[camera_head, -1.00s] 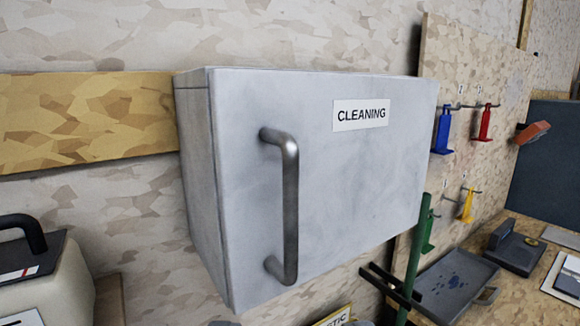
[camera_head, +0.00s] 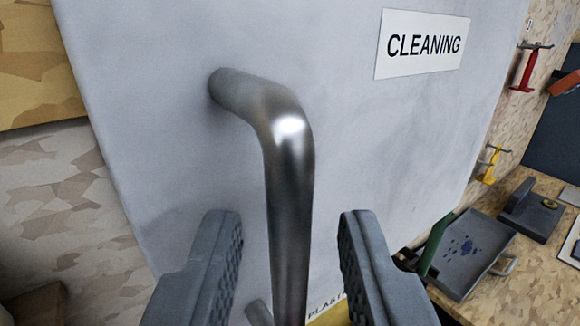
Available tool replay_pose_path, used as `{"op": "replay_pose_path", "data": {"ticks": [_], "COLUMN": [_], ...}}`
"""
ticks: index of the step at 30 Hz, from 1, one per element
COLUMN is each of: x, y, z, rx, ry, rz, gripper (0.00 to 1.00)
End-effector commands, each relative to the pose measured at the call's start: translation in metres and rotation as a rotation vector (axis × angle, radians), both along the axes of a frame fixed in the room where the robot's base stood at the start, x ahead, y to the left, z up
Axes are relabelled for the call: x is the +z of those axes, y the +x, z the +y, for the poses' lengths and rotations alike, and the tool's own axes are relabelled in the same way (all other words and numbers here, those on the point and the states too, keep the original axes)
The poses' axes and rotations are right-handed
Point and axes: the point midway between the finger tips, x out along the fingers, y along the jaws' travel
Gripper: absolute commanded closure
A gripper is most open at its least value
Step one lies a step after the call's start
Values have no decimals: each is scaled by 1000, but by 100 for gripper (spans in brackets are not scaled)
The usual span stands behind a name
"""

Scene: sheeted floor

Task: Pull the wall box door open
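The wall box door (camera_head: 400,130) is pale grey and fills most of the view. It appears shut. A white label reading "CLEANING" (camera_head: 422,44) is on its upper right part. A bent metal bar handle (camera_head: 290,190) stands out from the door and runs downward. My gripper (camera_head: 290,245) is open, with one dark ridged finger on each side of the handle. Gaps show between the handle and both fingers. The lower end of the handle is partly hidden at the bottom edge.
A workbench (camera_head: 490,287) is at lower right, with a grey tray (camera_head: 462,262) on it. Red (camera_head: 525,68) and yellow (camera_head: 491,163) tools hang on the board at right. A wooden strip (camera_head: 40,70) crosses the wall at left.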

Motion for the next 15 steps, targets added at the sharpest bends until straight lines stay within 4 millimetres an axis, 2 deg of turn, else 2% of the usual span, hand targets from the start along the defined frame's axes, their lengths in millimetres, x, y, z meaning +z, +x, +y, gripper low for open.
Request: {"op": "replay_pose_path", "data": {"ticks": [6,15], "x": [0,0], "y": [18,22], "z": [1,1], "rx": [0,0], "ry": [0,0], "rz": [0,0], "gripper": [70,70]}}
